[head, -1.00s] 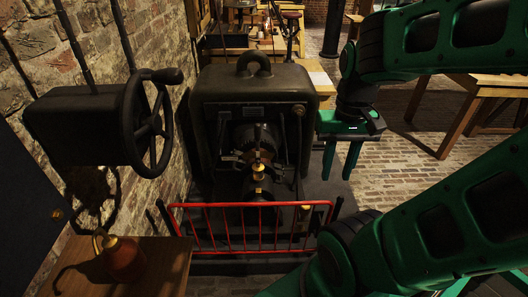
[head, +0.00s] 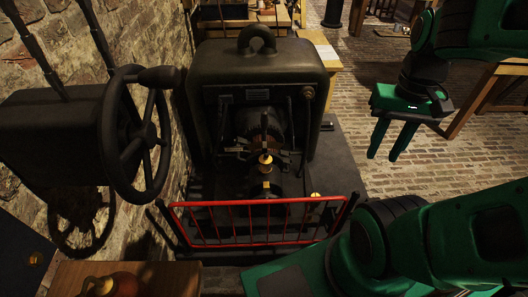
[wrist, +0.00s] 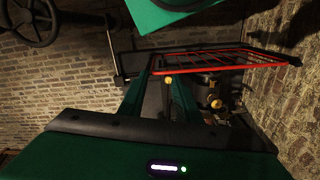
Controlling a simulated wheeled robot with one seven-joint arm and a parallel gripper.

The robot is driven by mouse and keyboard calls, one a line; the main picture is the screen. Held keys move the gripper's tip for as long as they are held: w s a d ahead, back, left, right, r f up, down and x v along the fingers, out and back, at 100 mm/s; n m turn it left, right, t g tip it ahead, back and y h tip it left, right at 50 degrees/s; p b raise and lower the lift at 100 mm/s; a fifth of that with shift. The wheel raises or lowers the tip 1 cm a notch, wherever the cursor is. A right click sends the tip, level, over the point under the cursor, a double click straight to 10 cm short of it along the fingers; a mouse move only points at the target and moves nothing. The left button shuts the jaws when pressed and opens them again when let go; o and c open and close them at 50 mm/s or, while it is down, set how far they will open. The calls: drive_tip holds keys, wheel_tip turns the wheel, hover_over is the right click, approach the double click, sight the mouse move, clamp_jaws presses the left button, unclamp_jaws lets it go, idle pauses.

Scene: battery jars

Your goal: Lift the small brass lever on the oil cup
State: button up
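The brass oil cup (head: 265,160) stands on the dark machine (head: 258,65), behind the red railing, near the middle of the head view. Brass parts of the machine (wrist: 216,103) also show right of centre in the wrist view. The small lever is too small to make out. My gripper (head: 384,156) hangs to the right of the machine, well apart from the oil cup, with its two green fingers pointing down. The fingers are apart with nothing between them. They also show in the wrist view (wrist: 159,90).
A red railing (head: 260,201) stands in front of the machine; it also shows in the wrist view (wrist: 215,61). A wooden table (head: 180,278) with a copper can (head: 118,287) is at front left.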

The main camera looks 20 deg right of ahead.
drive_tip(key=w, duration=0.9)
drive_tip(key=n+h, duration=0.2)
drive_tip(key=n, duration=0.2)
approach(266, 155)
drive_tip(key=w, duration=0.2)
drive_tip(key=f, duration=0.3)
drive_tip(key=d+f, duration=0.1)
drive_tip(key=f, duration=0.3)
drive_tip(key=d+f, duration=0.1)
drive_tip(key=f, duration=0.2)
drive_tip(key=shift+d+f, duration=0.1)
drive_tip(key=shift+f, duration=0.1)
drive_tip(key=shift+c, duration=0.6)
